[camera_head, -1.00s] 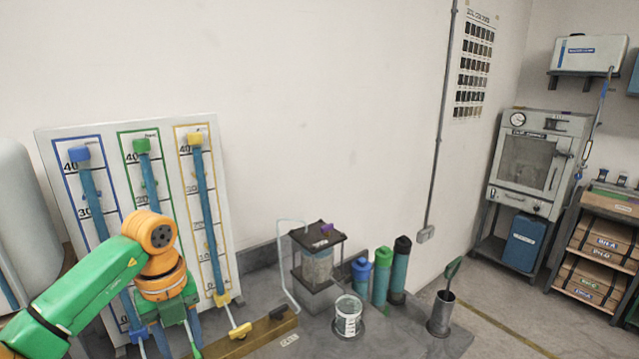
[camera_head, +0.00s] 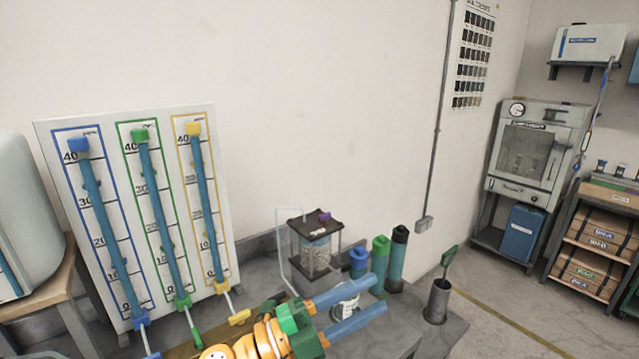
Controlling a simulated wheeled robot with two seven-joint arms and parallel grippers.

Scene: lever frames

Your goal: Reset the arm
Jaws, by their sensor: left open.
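My left gripper (camera_head: 378,294) is at the bottom centre, with two blue fingers spread apart and pointing right. It is open and I see nothing held between the fingers. My orange and green wrist sits behind them at the bottom edge. The gauge board (camera_head: 218,165) stands at the left with blue, green and yellow columns. At its foot are a blue lever (camera_head: 150,354), a green lever (camera_head: 195,334) and a yellow lever (camera_head: 239,317). My gripper is right of these levers and apart from them. My right gripper is not in view.
Behind stand a dark-framed jar (camera_head: 316,250), blue (camera_head: 358,262), green (camera_head: 381,260) and dark-capped (camera_head: 398,262) cylinders. A metal cup with a scoop (camera_head: 437,300) stands at the right. The space above the bench is clear.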

